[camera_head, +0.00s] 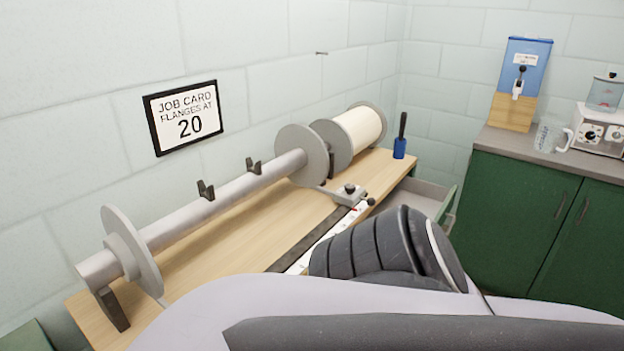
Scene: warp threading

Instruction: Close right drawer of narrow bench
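The narrow bench (235,240) has a wooden top and runs along the wall from the lower left to the back. Its right drawer (422,190) is pulled open at the far right end. The drawer's pale inside shows, along with part of its green front (446,205) and a handle (450,222). The lower part of the drawer is hidden behind my arm. One of my arms fills the lower foreground, with a dark ridged joint just in front of the drawer. Neither gripper shows, so I cannot tell whether one touches the drawer.
A roller with round flanges (300,155) and a white spool (358,130) lie along the bench. A ruler with a slider (345,195) and a blue-based tool (400,146) are on its top. Green cabinets (515,215) stand at the right, with floor space hidden by my arm.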

